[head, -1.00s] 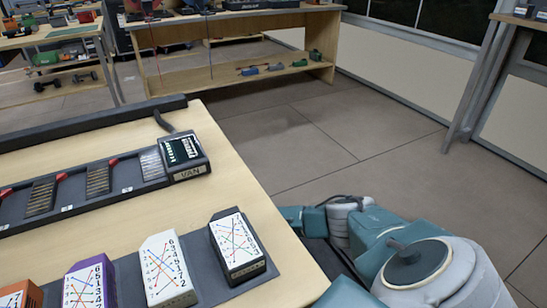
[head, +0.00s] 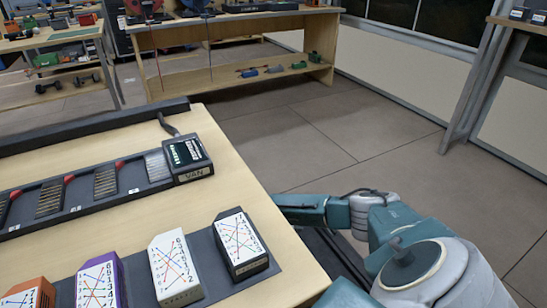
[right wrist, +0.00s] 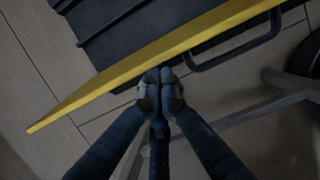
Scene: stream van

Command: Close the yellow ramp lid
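The yellow ramp lid (right wrist: 160,59) shows in the right wrist view as a long slanting yellow edge, running from lower left to upper right. A dark ribbed surface (right wrist: 125,30) lies beyond it, with a dark bar handle (right wrist: 235,52) at its right. My right gripper (right wrist: 160,78) has its two fingertips together, right at the near side of the yellow edge. I cannot tell whether they touch it. In the head view my right arm reaches left below the table edge, and its gripper is hidden there. My left gripper is in neither view.
A wooden table (head: 120,222) stands at left, holding a dark rail labelled VAN (head: 186,158) and several number-marked blocks (head: 241,244). A shelf bench (head: 235,80) stands at the back. The tiled floor between is clear. A pale bar (right wrist: 255,110) crosses right of my gripper.

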